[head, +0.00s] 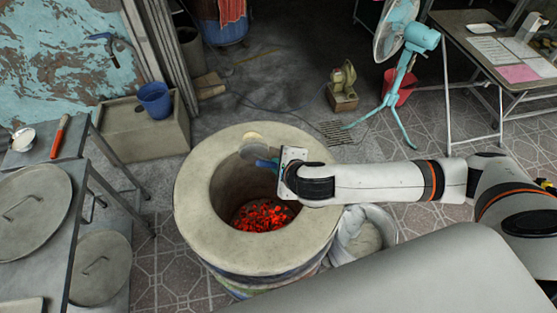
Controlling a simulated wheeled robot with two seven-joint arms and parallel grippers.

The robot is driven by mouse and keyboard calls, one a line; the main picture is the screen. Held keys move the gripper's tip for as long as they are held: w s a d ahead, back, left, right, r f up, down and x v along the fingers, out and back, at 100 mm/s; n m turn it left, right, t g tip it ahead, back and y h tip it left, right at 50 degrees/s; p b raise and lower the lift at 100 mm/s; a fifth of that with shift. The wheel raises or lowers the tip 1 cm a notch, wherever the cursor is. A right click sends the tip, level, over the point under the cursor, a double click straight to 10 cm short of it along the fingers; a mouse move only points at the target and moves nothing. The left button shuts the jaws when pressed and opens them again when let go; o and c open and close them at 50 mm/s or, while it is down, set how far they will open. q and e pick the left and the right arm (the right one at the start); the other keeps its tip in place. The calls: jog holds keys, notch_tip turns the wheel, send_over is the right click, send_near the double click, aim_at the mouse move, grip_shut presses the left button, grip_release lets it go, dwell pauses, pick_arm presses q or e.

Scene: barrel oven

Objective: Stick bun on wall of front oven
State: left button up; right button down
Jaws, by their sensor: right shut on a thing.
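The front oven (200,205) is a round barrel with a thick pale rim and red glowing coals (263,216) at its bottom. My right gripper (266,163) reaches in from the right over the mouth, near the far inner wall. It is shut on a small grey rounded thing (254,151), like a pad, at its blue fingertips. A pale, bun-like round thing (252,136) shows just beyond the pad, at the far rim. I cannot tell whether it touches the pad or the oven. My left gripper is not in view.
A metal table (62,177) with a large round lid (32,208) and a red-handled tool (60,136) stands at left. A turquoise fan (402,75) stands behind right. A pale sack (362,237) stands beside the oven.

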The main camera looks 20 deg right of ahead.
jog(key=shift+w+d+f, duration=0.1)
jog(key=shift+w+f, duration=0.15)
jog(key=shift+f, duration=1)
jog(key=shift+w+f, duration=0.25)
jog(key=shift+f, duration=0.95)
jog(key=shift+f, duration=0.2)
notch_tip(320, 180, down, 16)
jog(key=w+b, duration=0.2)
jog(key=b, duration=0.6)
jog(key=shift+d, duration=0.2)
jog(key=shift+w+r, duration=0.1)
jog(key=shift+w+d, duration=0.1)
jog(key=shift+w, duration=0.45)
jog(key=shift+p, duration=0.3)
